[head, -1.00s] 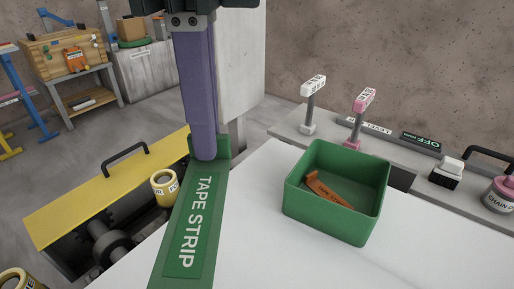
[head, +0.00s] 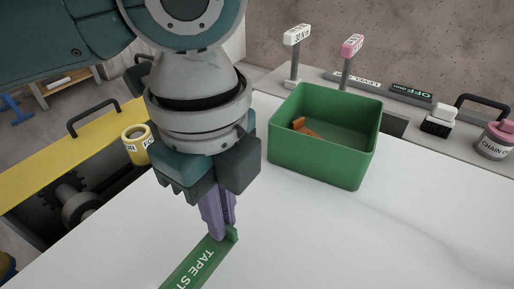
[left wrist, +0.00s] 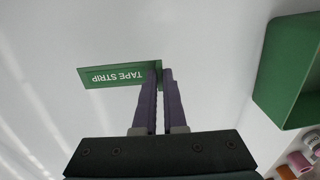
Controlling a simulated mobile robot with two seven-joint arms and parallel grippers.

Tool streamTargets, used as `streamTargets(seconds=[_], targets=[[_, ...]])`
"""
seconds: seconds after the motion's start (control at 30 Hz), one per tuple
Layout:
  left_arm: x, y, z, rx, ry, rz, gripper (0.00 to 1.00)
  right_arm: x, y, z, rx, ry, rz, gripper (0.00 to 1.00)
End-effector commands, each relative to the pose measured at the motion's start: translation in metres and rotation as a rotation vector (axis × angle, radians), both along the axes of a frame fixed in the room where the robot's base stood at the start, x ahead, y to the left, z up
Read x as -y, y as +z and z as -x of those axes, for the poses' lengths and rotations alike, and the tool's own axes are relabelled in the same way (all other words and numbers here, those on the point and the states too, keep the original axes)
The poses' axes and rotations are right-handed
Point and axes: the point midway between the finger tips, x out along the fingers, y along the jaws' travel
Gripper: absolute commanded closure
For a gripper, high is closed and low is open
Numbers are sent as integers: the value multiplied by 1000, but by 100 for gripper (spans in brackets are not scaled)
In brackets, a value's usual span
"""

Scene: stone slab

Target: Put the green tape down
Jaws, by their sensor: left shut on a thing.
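The green tape (head: 200,264) is a flat green strip with a raised end tab and white "TAPE STRIP" lettering. In the head view it is low over or on the white slab (head: 330,235), its near end cut off by the frame. My left gripper (head: 220,236) points down with its purple fingers shut on the tab. In the left wrist view the tape (left wrist: 118,75) extends left from the fingertips (left wrist: 161,70) over the white surface. I cannot tell whether the tape touches the slab. My right gripper is not in view.
A green bin (head: 325,150) with an orange piece (head: 304,128) inside stands on the slab right of my gripper. A yellow roll (head: 137,145) stands left. The slab's right front is clear.

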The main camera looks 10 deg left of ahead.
Motion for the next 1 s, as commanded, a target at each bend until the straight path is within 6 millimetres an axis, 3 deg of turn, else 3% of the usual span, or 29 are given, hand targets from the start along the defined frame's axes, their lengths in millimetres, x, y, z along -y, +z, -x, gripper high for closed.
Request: streamTargets(seconds=[0.23,0.43,0.83,0.87,1.0], targets=[[0,-22,0,0,1,1,100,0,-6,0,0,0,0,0],[0,-54,0,-1,1,1,100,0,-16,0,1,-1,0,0],[0,-59,0,1,1,1,100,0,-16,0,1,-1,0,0],[0,-59,0,1,0,1,88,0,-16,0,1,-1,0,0],[0,-58,0,1,0,1,73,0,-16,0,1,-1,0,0]])
